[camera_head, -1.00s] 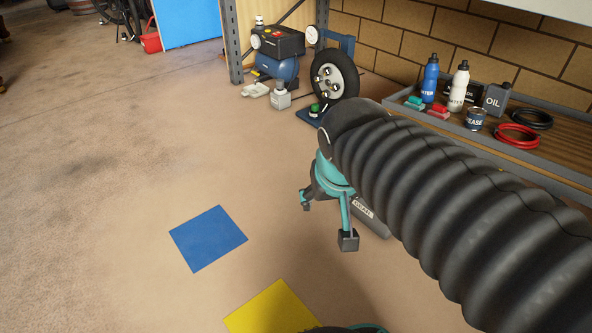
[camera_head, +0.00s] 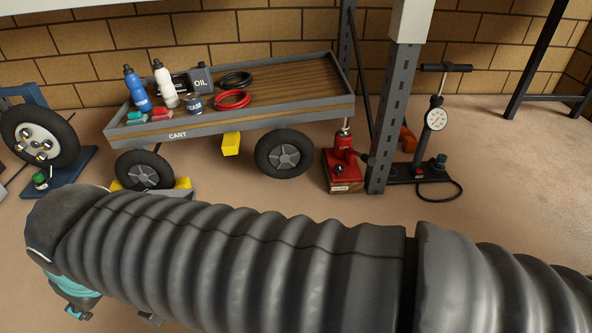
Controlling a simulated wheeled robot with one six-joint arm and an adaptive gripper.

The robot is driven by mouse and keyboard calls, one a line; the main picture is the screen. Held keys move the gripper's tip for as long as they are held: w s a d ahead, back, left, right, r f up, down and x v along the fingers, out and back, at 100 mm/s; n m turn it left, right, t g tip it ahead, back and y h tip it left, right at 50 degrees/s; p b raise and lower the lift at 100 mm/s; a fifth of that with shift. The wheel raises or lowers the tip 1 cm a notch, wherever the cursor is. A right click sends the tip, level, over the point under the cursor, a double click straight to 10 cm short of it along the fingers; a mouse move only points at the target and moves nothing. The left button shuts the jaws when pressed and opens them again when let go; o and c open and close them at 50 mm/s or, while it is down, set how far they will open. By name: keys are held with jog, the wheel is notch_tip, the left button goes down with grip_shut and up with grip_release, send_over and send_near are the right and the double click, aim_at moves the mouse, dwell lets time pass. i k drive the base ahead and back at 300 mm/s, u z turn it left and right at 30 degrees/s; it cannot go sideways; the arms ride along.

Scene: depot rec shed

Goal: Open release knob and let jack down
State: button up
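The jack (camera_head: 345,160) is a red bottle jack standing upright on a small wooden block, right of the cart's right wheel and against the grey post. A small dark round part (camera_head: 339,170) low on its front looks like the release knob; I cannot tell how far it is turned. My gripper (camera_head: 112,315) is at the lower left, far from the jack and partly hidden behind my dark ribbed arm sleeve. Its teal finger and a grey fingertip show apart, with nothing seen between them.
The cart (camera_head: 240,125) carries bottles, an oil can and coiled cables. A yellow block (camera_head: 231,144) shows under the cart. A floor pump with a gauge (camera_head: 436,119) stands right of the grey post (camera_head: 388,130). A wheel on a blue stand (camera_head: 66,176) is at left.

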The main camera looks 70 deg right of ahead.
aim_at(339, 168)
jog(key=z, duration=2.85)
